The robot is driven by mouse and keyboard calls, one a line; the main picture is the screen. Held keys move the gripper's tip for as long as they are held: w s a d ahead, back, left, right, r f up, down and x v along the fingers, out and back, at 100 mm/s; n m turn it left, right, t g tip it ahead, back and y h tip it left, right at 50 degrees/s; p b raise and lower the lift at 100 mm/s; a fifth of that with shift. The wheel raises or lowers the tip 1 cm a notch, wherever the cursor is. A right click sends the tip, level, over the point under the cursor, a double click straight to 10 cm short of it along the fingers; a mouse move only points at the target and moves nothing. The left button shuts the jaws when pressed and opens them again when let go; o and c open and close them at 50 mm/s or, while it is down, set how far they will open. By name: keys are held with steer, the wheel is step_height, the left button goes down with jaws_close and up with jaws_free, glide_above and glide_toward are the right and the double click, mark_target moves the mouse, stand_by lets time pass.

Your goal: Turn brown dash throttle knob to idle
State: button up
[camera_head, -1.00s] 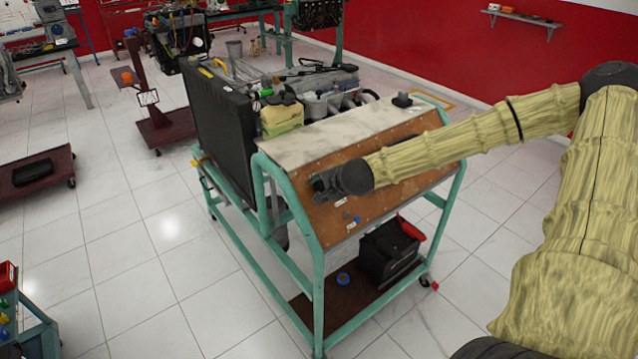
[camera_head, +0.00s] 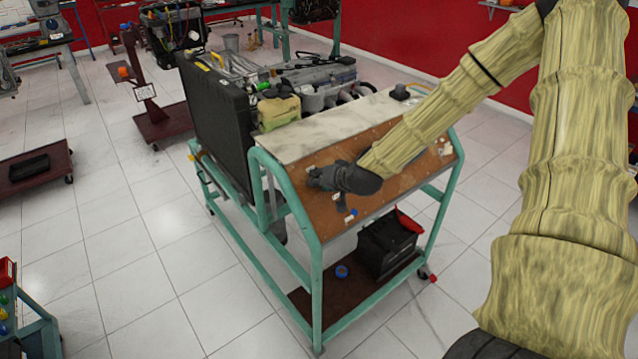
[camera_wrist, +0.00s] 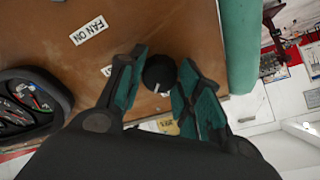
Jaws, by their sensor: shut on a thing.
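The throttle knob (camera_wrist: 160,73) is round and dark, with a pale pointer line on its face. It stands on the brown dash panel (camera_wrist: 190,25) in the wrist view. My gripper (camera_wrist: 163,62) has its teal-padded fingers on either side of the knob and is shut on it. In the head view my gripper (camera_head: 325,178) is at the upper left part of the sloping brown panel (camera_head: 385,196), and hides the knob there. The pointer's exact setting cannot be read.
A "FAN ON" label (camera_wrist: 89,28) and a gauge cluster (camera_wrist: 30,104) lie left of the fingers. A teal frame post (camera_wrist: 240,45) stands close on the right. The engine trainer's teal frame (camera_head: 318,270) carries a black battery (camera_head: 388,245) on its lower shelf.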

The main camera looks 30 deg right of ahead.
steer(key=n, duration=0.1)
steer(key=n+b, duration=0.1)
steer(key=n, duration=0.2)
steer(key=shift+s+f+n+y+b, duration=0.2)
steer(key=shift+f+n+y+b, duration=0.1)
steer(key=shift+f, duration=0.05)
steer(key=shift+d+n+b, duration=0.1)
steer(key=shift+n+b, duration=0.4)
steer(key=shift+n, duration=1.3)
steer(key=shift+s+y, duration=0.1)
steer(key=shift+y, duration=0.2)
steer(key=o, duration=1)
steer(key=shift+o, duration=0.3)
steer(key=shift+r, duration=0.1)
steer(key=shift+w, duration=0.2)
steer(key=shift+r, duration=0.1)
steer(key=shift+s+r, duration=0.1)
